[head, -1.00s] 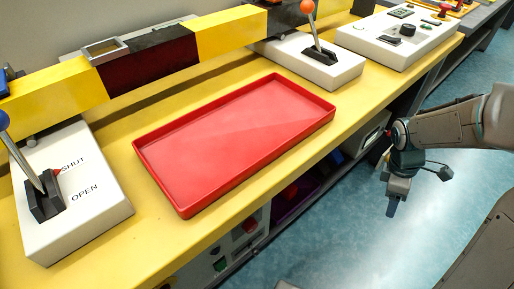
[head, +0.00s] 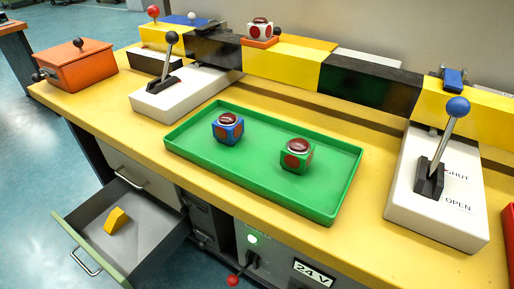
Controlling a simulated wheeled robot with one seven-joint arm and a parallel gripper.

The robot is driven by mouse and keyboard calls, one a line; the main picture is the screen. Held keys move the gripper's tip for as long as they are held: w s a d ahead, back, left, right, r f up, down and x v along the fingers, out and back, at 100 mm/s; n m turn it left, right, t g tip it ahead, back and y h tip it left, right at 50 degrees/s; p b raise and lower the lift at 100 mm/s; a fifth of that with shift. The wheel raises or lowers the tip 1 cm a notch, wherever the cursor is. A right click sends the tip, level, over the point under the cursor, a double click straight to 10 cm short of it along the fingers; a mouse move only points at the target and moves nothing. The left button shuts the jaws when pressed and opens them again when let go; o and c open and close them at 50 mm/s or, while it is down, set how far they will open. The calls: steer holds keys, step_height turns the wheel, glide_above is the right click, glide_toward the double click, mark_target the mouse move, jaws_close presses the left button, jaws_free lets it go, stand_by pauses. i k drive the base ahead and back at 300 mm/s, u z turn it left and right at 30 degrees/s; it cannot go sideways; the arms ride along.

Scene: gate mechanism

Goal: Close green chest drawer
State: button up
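The open drawer (head: 165,246) sticks out from under the yellow bench at the lower left in the head view. Its front panel has a thin greenish top edge (head: 88,250) and a metal bar handle (head: 85,262). A yellow block (head: 117,221) lies inside on the grey drawer floor. My gripper is not in the current head view, so its state cannot be seen.
On the yellow bench (head: 105,119) a green tray (head: 335,205) holds a blue cube (head: 228,129) and a green cube (head: 296,156) with red buttons. Lever boxes (head: 185,95) and an orange box (head: 80,66) stand nearby. Blue floor (head: 30,165) left of the drawer is clear.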

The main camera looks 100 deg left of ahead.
mark_target(154, 230)
steer(key=z, duration=0.6)
steer(key=i, duration=0.85)
steer(key=u, duration=5.5)
steer(key=i, duration=0.5)
steer(key=u, duration=0.05)
